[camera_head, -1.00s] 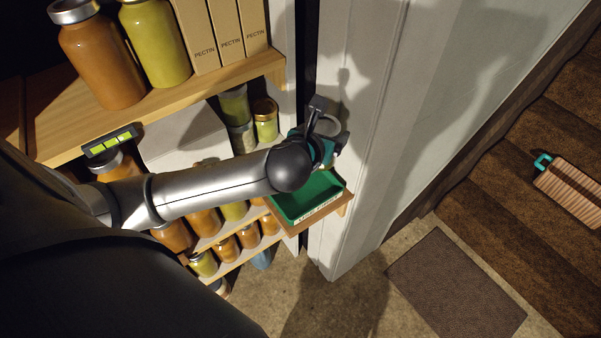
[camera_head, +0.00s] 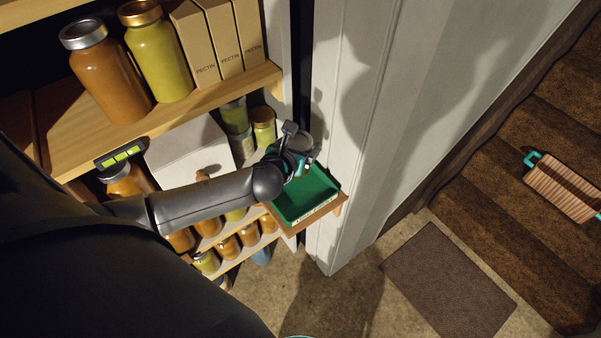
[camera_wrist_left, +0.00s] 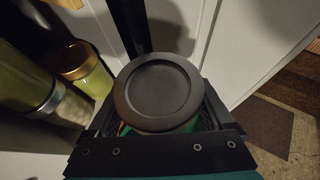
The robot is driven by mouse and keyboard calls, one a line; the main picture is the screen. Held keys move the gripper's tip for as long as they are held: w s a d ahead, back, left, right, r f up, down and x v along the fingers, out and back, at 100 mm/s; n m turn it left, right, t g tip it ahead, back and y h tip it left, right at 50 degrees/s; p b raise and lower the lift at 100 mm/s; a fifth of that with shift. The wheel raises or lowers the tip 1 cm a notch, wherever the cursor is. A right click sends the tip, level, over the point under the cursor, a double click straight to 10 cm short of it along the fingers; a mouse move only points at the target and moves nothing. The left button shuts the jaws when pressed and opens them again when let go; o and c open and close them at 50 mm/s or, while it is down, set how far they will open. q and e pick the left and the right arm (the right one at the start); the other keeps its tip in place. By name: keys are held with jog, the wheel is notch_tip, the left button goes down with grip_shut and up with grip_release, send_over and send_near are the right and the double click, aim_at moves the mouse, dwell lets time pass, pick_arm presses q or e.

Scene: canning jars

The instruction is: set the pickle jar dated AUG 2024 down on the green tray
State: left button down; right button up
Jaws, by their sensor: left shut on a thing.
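My left gripper (camera_head: 297,153) is shut on a jar with a round dark grey lid (camera_wrist_left: 158,92). In the left wrist view the lid faces the camera, with a gripper finger on each side. The jar's body and any date label are hidden, so I cannot read AUG 2024. The green tray (camera_head: 312,198) sits on a small wooden ledge, with a pale label on its front edge. In the head view the gripper is over the tray's back part. I cannot tell whether the jar touches the tray. The visible tray floor is empty. My right gripper is not in view.
Shelves left of the tray hold several orange and green jars, including a gold-lidded one (camera_head: 263,128) close to the gripper. Pectin boxes (camera_head: 243,35) stand on the upper shelf (camera_head: 200,102). A white door frame (camera_head: 345,150) rises just right of the tray.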

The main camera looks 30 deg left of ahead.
pick_arm(q)
notch_tip(320, 180, down, 6)
jog(key=shift+r+b, duration=0.1)
jog(key=shift+b, duration=0.75)
jog(key=shift+f+b, duration=1)
jog(key=shift+f, duration=1.1)
jog(key=shift+f, duration=0.15)
grip_release()
